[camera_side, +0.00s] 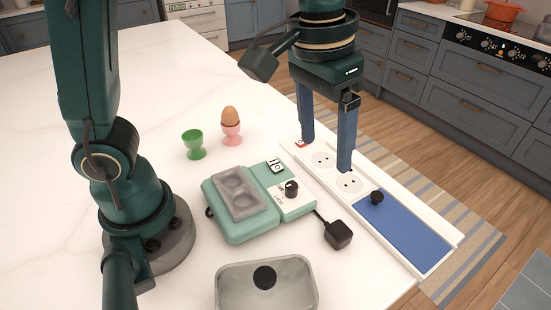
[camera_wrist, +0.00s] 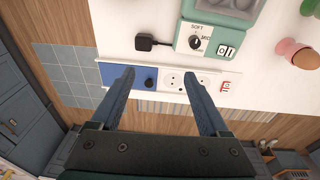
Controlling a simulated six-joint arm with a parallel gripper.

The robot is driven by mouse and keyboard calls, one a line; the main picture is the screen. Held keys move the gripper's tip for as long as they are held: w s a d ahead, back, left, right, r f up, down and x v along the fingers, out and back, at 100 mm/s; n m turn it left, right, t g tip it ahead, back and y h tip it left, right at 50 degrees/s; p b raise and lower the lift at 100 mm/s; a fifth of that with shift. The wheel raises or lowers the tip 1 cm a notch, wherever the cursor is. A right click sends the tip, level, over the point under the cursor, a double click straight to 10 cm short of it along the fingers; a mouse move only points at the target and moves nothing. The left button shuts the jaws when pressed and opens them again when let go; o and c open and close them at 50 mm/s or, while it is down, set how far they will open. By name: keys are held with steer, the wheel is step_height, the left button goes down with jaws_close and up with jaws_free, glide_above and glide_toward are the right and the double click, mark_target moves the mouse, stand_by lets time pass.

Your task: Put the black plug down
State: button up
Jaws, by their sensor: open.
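The black plug (camera_side: 338,233) lies on the white counter beside the mint-green egg cooker (camera_side: 240,229), joined to it by a short cord. In the wrist view the plug (camera_wrist: 145,42) is above the white socket strip (camera_wrist: 214,77), apart from it. The strip has two round sockets, both empty. My gripper (camera_side: 326,156) is open with nothing between its blue fingers. Its fingertips are over the socket part of the strip, away from the plug. In the wrist view my gripper (camera_wrist: 159,75) spans the left socket and a black knob (camera_wrist: 150,83).
The strip (camera_side: 447,236) runs along the counter edge, with a blue panel (camera_side: 402,235) and a small red switch (camera_side: 301,143). A clear lid (camera_side: 232,291) with a black knob lies in front. A green egg cup (camera_side: 193,145) and a pink one (camera_side: 232,134) holding an egg stand behind.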

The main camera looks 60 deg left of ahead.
steer(key=s+a+f+t, duration=0.1)
steer(key=s+a+t, duration=0.3)
steer(key=s+a, duration=0.4)
steer(key=shift+s+a+f, duration=0.15)
steer(key=shift+s+a, duration=0.05)
steer(key=shift+s, duration=0.4)
stand_by(0.8)
